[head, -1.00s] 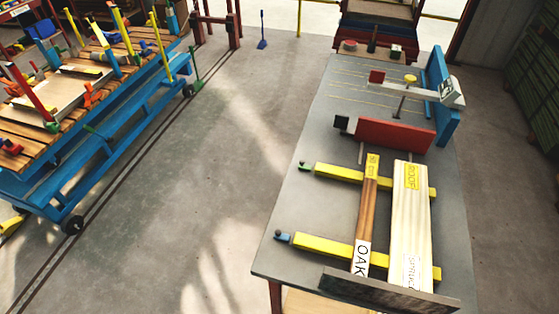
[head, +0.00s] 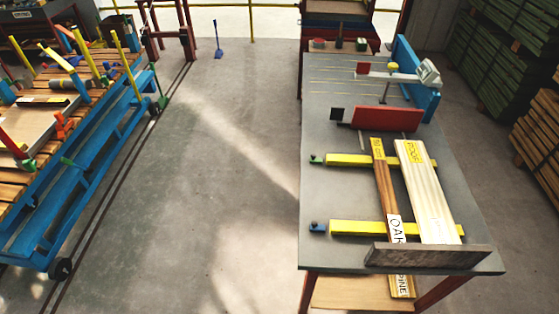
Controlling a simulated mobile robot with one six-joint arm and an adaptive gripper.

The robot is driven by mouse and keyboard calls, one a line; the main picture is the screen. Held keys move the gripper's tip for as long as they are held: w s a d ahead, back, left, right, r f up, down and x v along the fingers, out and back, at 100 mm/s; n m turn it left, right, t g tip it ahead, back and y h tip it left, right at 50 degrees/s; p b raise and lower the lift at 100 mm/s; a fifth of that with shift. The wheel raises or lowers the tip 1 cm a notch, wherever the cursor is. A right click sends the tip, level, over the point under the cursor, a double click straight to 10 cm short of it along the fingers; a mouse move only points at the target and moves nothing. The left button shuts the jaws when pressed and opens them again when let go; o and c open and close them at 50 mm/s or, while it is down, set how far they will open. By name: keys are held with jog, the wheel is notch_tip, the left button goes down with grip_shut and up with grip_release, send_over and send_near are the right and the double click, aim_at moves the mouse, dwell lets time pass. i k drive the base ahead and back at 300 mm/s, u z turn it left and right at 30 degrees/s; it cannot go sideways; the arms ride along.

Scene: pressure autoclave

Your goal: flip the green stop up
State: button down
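Several green parts show, and I cannot tell for certain which is the green stop. A small green end piece (head: 316,159) sits at the left end of the far yellow bar (head: 362,161) on the grey table. A green lever (head: 158,104) stands at the far right corner of the blue cart, leaning. My gripper is not in view.
The blue cart (head: 108,140) stands left, the grey table (head: 335,195) right, with clear floor (head: 225,170) between. The table holds an oak strip (head: 384,185), a pale board (head: 425,195), a red block (head: 385,118) and a blue fence (head: 415,75). Green stacks (head: 495,60) stand at the right.

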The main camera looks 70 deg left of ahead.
aim_at(313, 160)
jog(key=k, duration=1.1)
jog(key=u, duration=2.2)
jog(key=i, duration=0.85)
jog(key=u, duration=0.1)
